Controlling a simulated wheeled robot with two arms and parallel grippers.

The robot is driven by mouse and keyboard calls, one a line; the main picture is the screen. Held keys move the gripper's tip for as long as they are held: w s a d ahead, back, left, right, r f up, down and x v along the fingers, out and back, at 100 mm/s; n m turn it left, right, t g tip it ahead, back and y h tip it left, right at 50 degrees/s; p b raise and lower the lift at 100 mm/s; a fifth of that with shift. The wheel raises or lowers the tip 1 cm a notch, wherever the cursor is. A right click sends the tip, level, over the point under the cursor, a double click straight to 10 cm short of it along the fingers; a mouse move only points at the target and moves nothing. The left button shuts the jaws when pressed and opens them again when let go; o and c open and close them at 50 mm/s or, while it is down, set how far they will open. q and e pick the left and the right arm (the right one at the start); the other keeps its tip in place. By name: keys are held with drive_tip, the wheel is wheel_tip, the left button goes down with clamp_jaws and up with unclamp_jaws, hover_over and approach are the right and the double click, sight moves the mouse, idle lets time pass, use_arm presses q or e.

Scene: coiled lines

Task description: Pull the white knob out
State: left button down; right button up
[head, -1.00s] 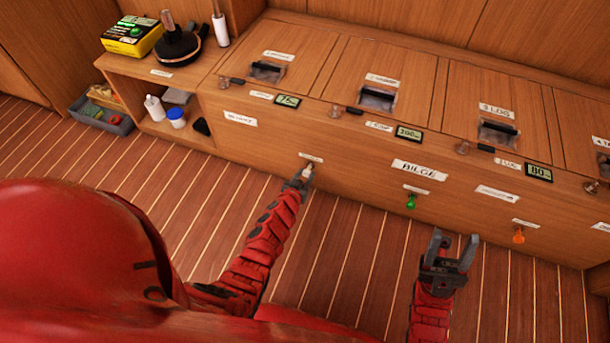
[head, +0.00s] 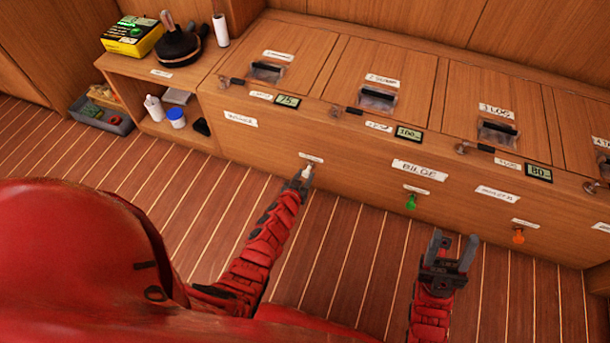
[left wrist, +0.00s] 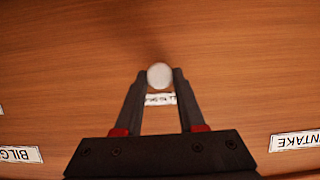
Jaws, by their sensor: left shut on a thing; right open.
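The white knob (head: 307,171) is on the front face of the wooden bench, under a small white label. It also shows as a pale round end in the left wrist view (left wrist: 159,75). My left gripper (head: 301,180) is shut on the knob, with one finger on each side of it (left wrist: 159,78). How far the knob stands out from the panel is hard to tell. My right gripper (head: 452,250) is open and empty, in front of the bench to the right.
A green knob (head: 411,202) and an orange knob (head: 519,236) are on the same front face, near my right gripper. The bench top (head: 330,70) has several lidded hatches. An open shelf (head: 150,85) stands at the left.

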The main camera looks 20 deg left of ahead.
use_arm(q)
drive_tip(key=s+p, duration=0.1)
drive_tip(key=s, duration=0.4)
drive_tip(key=shift+s+a+p, duration=0.1)
drive_tip(key=shift+s+p, duration=0.05)
drive_tip(key=shift+p, duration=0.15)
drive_tip(key=c, duration=0.5)
unclamp_jaws()
